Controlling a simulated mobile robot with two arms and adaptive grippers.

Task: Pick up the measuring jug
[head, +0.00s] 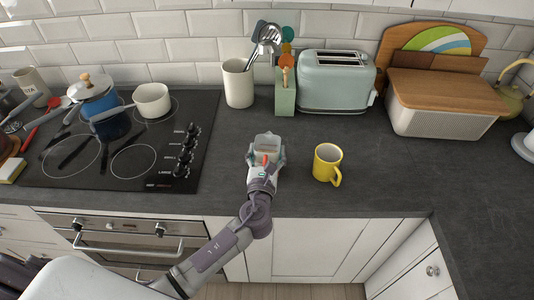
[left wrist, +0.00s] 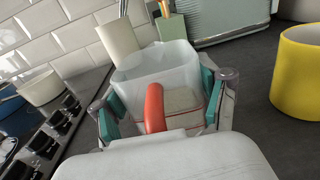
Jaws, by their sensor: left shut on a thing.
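The measuring jug (left wrist: 158,67) is a clear, whitish vessel with a red handle. It stands upright between the two fingers of my left gripper (left wrist: 162,104) in the left wrist view, with teal pads pressed on its sides. In the head view, the jug (head: 267,142) shows near the front middle of the worktop, mostly covered by my left gripper (head: 266,158). Whether its base touches the worktop is hidden. My right gripper is not in view.
A yellow mug (head: 327,163) stands just right of the jug. Behind are a cream utensil pot (head: 238,84), a green holder (head: 285,97), a toaster (head: 336,82) and a bread bin (head: 443,105). The hob (head: 120,140) with pans is left. Worktop right of the mug is clear.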

